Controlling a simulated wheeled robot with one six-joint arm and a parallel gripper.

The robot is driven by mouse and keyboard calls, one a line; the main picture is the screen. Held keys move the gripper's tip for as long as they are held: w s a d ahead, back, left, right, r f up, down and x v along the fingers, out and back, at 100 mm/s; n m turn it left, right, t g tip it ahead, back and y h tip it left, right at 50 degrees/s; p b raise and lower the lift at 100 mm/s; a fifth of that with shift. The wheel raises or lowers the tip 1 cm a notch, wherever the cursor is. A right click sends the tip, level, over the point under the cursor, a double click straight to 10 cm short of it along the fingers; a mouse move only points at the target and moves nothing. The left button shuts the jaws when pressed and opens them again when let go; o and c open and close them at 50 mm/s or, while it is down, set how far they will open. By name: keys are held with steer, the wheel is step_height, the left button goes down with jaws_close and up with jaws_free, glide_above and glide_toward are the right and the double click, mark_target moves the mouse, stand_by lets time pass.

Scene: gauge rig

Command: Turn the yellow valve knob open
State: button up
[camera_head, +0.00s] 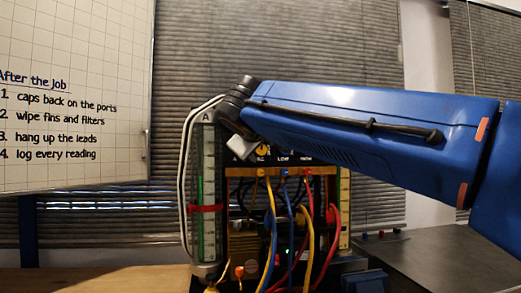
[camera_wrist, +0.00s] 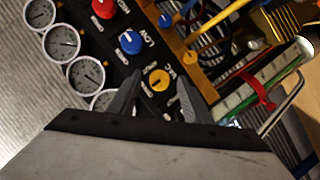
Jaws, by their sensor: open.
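The yellow valve knob (camera_wrist: 159,80) is a round dial on the rig's black panel, by the label "VAC" in the wrist view. My gripper (camera_wrist: 160,77) is open, with one dark finger on each side of the knob in that view. I cannot tell whether the fingers touch it or how far off they are. In the head view a yellow knob (camera_head: 262,150) shows small below my arm, next to the pale end of my gripper (camera_head: 240,148); the fingertips are not clear there.
A blue knob (camera_wrist: 130,42) and a red knob (camera_wrist: 103,8) share the panel, beside several round gauges (camera_wrist: 63,42). Coloured hoses (camera_head: 270,235) hang below the panel. A clear column with a red clip (camera_head: 206,209) stands at the left. A whiteboard (camera_head: 75,150) is further left.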

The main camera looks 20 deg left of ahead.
steer(key=v, duration=1.6)
steer(key=shift+s, duration=0.4)
steer(key=shift+d, duration=0.1)
steer(key=w+d+f+m+g+h, duration=0.1)
steer(key=w+d+f, duration=0.4)
steer(key=d, duration=0.4)
steer(key=w+d+f+m+g+h, duration=0.1)
steer(key=w+d+f+h, duration=0.1)
steer(key=d+f, duration=0.55)
steer(key=d+f+m+g+h, duration=0.1)
steer(key=d+f+m+g, duration=0.2)
steer(key=d+f, duration=1.15)
steer(key=s+d+f+m+g, duration=0.1)
steer(key=s+d+f+m, duration=0.1)
steer(key=s+d+f, duration=0.45)
steer(key=s+d+f+m+g, duration=0.1)
steer(key=s+d+f+g, duration=0.15)
steer(key=d+f, duration=0.55)
steer(key=s+d+f+m, duration=0.2)
steer(key=s+d+f, duration=0.1)
steer(key=s+f, duration=0.2)
steer(key=s+d+f+m, duration=0.2)
steer(key=s+d+f, duration=0.1)
steer(key=s+f, duration=0.3)
step_height(320, 180, down, 2)
steer(key=shift+f+m+g, duration=0.15)
steer(key=shift+m+g, duration=0.15)
steer(key=shift+g, duration=0.15)
